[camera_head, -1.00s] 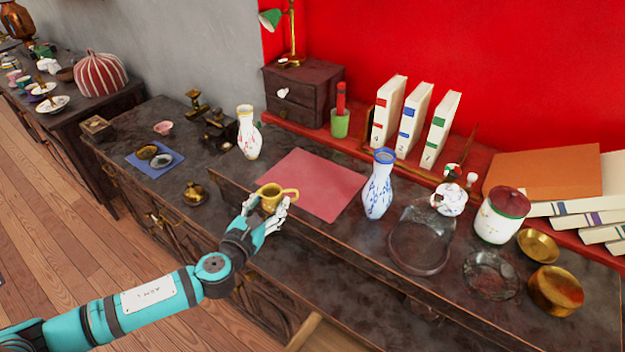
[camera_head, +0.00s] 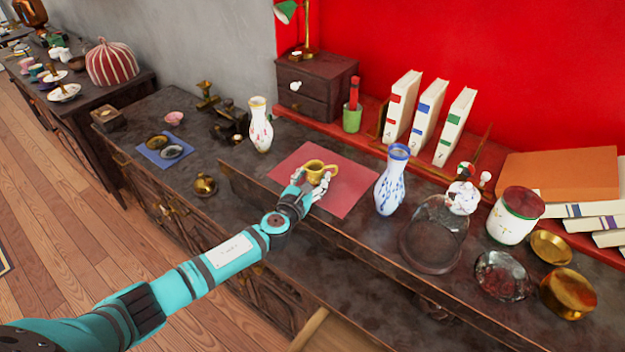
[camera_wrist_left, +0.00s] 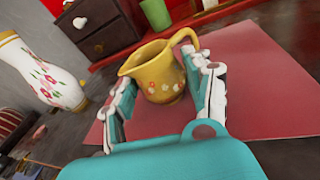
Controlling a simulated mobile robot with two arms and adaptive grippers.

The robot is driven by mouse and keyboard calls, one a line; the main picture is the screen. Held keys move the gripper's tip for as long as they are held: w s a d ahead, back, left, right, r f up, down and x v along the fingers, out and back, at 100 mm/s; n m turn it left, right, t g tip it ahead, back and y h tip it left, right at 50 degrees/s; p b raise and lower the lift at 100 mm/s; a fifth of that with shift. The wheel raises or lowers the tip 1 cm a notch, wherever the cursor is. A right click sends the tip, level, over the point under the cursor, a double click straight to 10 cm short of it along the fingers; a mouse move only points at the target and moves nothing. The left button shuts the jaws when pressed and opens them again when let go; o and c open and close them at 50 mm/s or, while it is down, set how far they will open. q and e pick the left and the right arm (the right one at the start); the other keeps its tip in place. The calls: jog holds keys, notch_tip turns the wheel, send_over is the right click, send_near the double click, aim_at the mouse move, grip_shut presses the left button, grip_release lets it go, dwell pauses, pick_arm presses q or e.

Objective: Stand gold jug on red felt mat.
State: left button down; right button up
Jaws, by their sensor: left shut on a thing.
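The gold jug (camera_head: 316,170) is small and yellow-gold with a handle; the left wrist view (camera_wrist_left: 157,72) shows painted flowers on it. My left gripper (camera_head: 312,184) is shut on the jug, with one finger at each side of its body. The jug is upright, over the middle of the red felt mat (camera_head: 348,196). The mat also shows behind the jug in the left wrist view (camera_wrist_left: 245,60). My right gripper is not in view.
A blue-and-white vase (camera_head: 391,182) stands close to the mat's right edge, and a white floral vase (camera_head: 260,130) stands to its left.

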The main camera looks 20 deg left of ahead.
pick_arm(q)
jog(key=shift+f, duration=0.15)
jog(key=c, duration=0.9)
grip_release()
jog(key=o, duration=0.4)
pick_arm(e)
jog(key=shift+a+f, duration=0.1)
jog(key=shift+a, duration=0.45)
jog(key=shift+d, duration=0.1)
